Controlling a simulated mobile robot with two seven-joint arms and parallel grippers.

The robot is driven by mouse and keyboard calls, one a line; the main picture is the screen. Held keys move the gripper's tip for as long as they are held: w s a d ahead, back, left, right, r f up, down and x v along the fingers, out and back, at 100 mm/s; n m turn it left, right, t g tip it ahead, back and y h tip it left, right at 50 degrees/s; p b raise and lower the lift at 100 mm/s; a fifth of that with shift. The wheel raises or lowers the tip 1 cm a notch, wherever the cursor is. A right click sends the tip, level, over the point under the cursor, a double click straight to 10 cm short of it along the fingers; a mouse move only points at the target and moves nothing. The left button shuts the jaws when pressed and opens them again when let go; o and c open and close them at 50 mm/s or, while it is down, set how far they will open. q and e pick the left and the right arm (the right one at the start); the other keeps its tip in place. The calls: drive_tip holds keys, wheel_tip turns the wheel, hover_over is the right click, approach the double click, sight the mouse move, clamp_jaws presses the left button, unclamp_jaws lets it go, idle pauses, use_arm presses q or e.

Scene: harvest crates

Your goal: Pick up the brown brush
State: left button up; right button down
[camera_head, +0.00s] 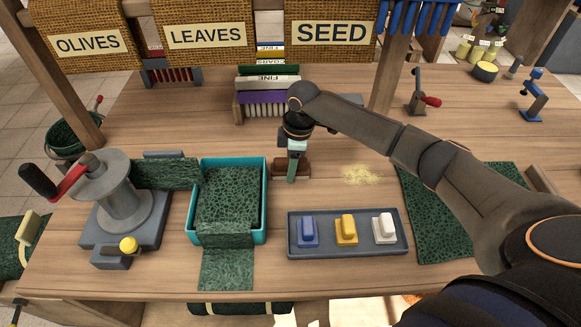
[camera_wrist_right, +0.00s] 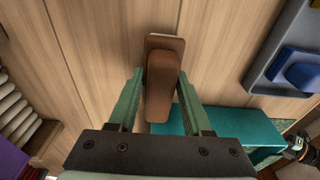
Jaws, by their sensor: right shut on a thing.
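The brown brush (camera_head: 305,168) lies on the wooden table, right of the teal crate, mostly hidden behind my right gripper in the head view. In the right wrist view the brown brush (camera_wrist_right: 163,84) shows its long handle block on a flat base, between the two green fingers. My right gripper (camera_head: 292,172) points down at the brush; in the wrist view its fingers (camera_wrist_right: 160,85) are shut on the brush handle. The brush appears to be at table level; I cannot tell if it is lifted.
A grey tray (camera_head: 347,251) with blue, yellow and white brushes is in front. The teal crate (camera_head: 264,205) with green netting stands left, beside a grey winch (camera_head: 122,195). Yellow crumbs (camera_head: 361,174) lie to the right.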

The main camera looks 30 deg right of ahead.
wheel_tip(320, 180, up, 10)
drive_tip(key=shift+r+p, duration=0.1)
drive_tip(key=shift+p, duration=0.2)
drive_tip(key=c, duration=0.8)
unclamp_jaws()
drive_tip(key=shift+c, duration=0.2)
drive_tip(key=c, duration=0.7)
